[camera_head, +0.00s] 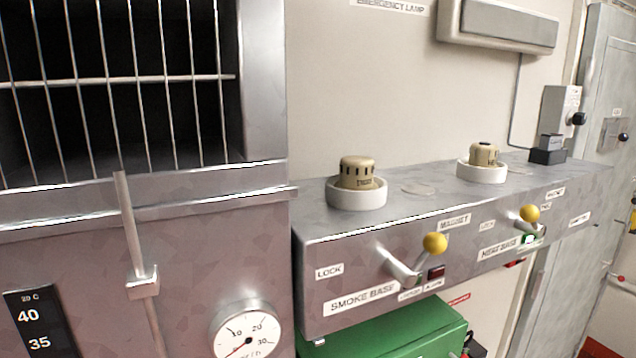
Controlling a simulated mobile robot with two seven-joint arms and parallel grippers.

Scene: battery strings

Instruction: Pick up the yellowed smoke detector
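The yellowed smoke detector (357,173) sits upright in a white round base (357,195) on top of the grey metal shelf, at the middle of the head view. It is a tan cylinder with dark slots around its side. Below it on the shelf front are a "SMOKE BASE" label (362,299) and a lever with a yellow ball knob (434,243), next to a "LOCK" label (329,271). Neither of my grippers shows in this view.
A similar tan detector (484,154) sits in a second white base (481,173) to the right, above another yellow-knobbed lever (529,213). A barred cabinet (120,80) stands at left with a gauge (247,334). A green box (390,335) is below the shelf.

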